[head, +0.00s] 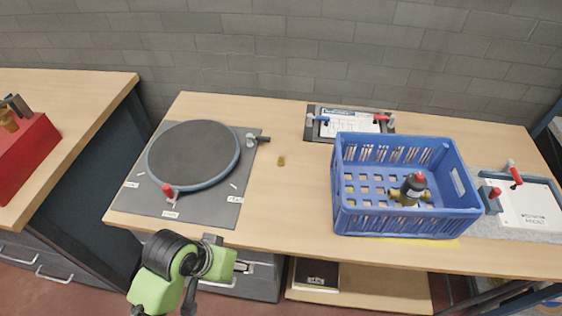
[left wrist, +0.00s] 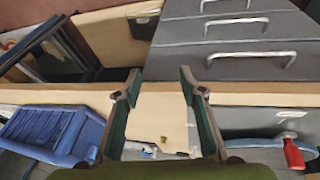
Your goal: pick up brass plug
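The brass plug (head: 281,160) is a small yellowish piece standing on the wooden tabletop, between the round turntable and the blue crate. In the left wrist view a small brass-coloured piece (left wrist: 163,139) shows between my fingers, farther off. My left gripper (head: 246,267) is at the table's front edge, apart from the plug, which is farther back and to the right. In the left wrist view my left gripper (left wrist: 160,84) has its two fingers spread, with nothing between them. My right gripper is not in view.
The turntable (head: 193,152) on a grey mat is to the left. The blue crate (head: 400,222) holds a black-and-brass valve (head: 410,189). A clipboard fixture (head: 350,123) lies behind, a white board (head: 531,208) to the right. Bare tabletop surrounds the plug.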

